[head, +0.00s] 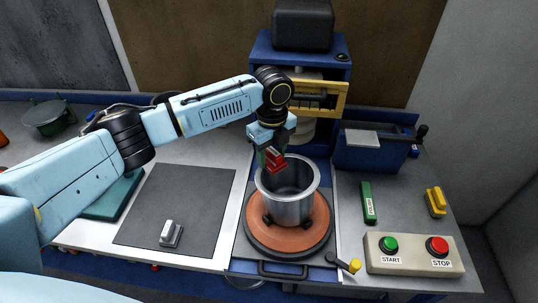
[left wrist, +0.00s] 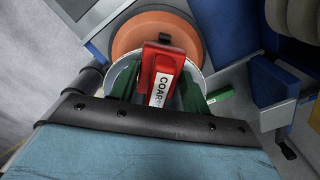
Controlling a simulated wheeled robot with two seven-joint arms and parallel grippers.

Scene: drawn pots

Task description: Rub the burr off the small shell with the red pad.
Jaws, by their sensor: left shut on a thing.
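A small metal shell (head: 290,207), open at the top, stands upright on an orange round turntable (head: 318,232). I cannot tell whether the pad touches the shell. No burr can be made out. My right gripper is not in view.
A green pad (head: 368,202) lies right of the turntable. A control box (head: 414,255) with green START and red STOP buttons stands at the front right. A yellow-handled tool (head: 435,202) lies behind it. A grey mat (head: 185,205) holds a small metal block (head: 171,233). A blue machine stands behind the shell.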

